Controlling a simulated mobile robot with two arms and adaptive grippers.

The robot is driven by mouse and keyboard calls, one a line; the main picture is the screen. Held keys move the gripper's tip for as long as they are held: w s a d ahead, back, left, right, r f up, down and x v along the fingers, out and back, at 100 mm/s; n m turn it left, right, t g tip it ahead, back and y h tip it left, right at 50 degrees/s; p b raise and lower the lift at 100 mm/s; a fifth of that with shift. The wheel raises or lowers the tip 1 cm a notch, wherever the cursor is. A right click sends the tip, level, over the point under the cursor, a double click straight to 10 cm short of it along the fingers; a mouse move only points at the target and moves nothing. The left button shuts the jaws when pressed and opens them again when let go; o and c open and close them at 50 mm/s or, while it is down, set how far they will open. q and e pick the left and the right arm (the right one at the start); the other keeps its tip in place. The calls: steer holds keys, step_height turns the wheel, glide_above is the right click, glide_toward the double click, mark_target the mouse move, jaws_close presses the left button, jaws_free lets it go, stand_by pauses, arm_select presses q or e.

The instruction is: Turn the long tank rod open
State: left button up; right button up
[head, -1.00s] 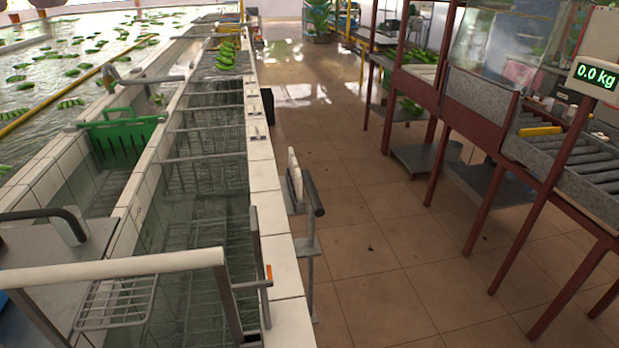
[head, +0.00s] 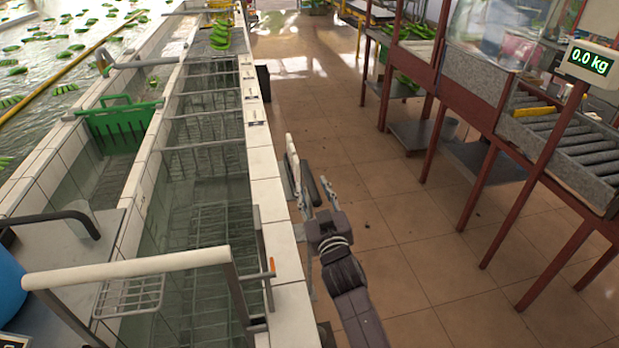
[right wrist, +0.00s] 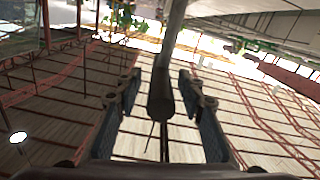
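A dark rod (head: 311,188) stands out beside the tank's right wall, next to a pale upright handle (head: 291,158). I take it as the long tank rod, though I cannot be sure. My right gripper (head: 314,186) is at this rod in the head view, coming up from below. In the right wrist view, my right gripper (right wrist: 160,84) is open, with one finger on each side of a dark grey rod (right wrist: 161,100). Clear gaps show between the rod and both fingers. My left gripper is not in view.
A water tank with wire racks (head: 205,160) lies along the left. A cream rail (head: 125,268) crosses its near end. A green basket (head: 120,125) hangs further left. A red-legged roller bench (head: 560,150) stands right. The tiled floor (head: 400,225) between is clear.

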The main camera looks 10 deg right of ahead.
mark_target(309, 178)
steer(key=shift+w, duration=2.2)
steer(key=shift+f, duration=0.1)
jaws_close()
